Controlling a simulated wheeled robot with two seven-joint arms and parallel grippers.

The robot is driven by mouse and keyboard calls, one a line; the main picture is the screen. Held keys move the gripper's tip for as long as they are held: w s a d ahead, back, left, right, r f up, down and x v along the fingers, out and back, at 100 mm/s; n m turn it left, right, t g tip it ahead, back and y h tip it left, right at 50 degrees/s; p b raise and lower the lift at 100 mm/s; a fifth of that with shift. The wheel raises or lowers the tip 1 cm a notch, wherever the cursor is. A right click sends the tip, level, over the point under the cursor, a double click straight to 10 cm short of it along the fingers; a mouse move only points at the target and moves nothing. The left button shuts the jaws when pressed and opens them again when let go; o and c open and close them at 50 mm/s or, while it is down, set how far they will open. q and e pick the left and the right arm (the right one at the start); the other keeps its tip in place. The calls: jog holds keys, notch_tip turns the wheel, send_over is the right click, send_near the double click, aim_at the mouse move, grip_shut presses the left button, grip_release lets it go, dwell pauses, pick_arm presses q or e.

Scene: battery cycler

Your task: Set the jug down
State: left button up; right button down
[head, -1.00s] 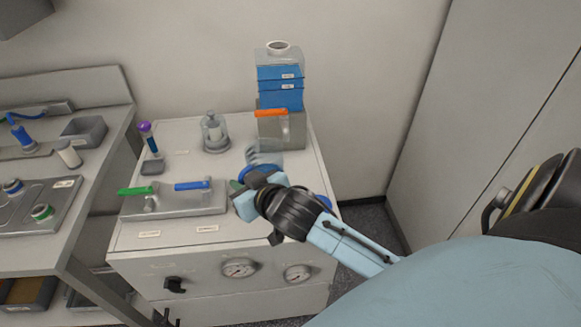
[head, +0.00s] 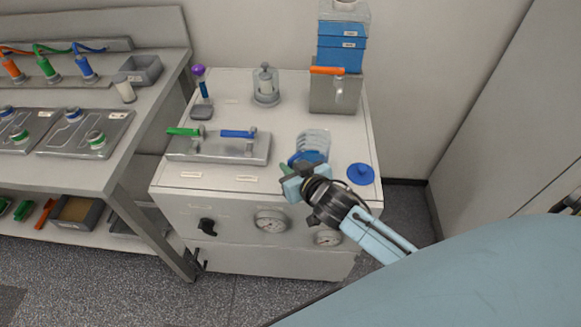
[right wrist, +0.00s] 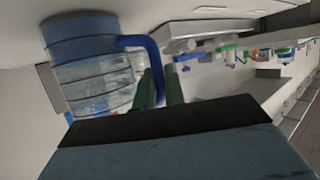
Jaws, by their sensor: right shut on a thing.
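The jug (head: 313,142) is clear and ribbed, with a blue end and a blue handle. It is over the right part of the white cabinet top (head: 290,100), behind my right gripper (head: 292,169). In the right wrist view the jug (right wrist: 92,75) fills the left side, and its blue handle (right wrist: 148,44) runs to the green fingers of my right gripper (right wrist: 160,88), which is shut on it. I cannot tell whether the jug's base touches the cabinet top. My left gripper is out of view.
A blue lid (head: 360,174) lies right of the jug. A valve panel with green and blue levers (head: 218,149) is to the left. A grey block with an orange lever (head: 335,94) and a glass vessel (head: 266,88) stand behind. Gauges (head: 271,221) line the cabinet front.

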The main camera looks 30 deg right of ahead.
jog(key=shift+f, duration=0.1)
jog(key=c, duration=1.5)
grip_release()
jog(key=shift+s+r, duration=0.15)
jog(key=shift+r, duration=0.1)
jog(key=p+v, duration=0.1)
jog(key=v, duration=1)
jog(key=shift+s+r, duration=0.15)
jog(key=shift+s, duration=0.15)
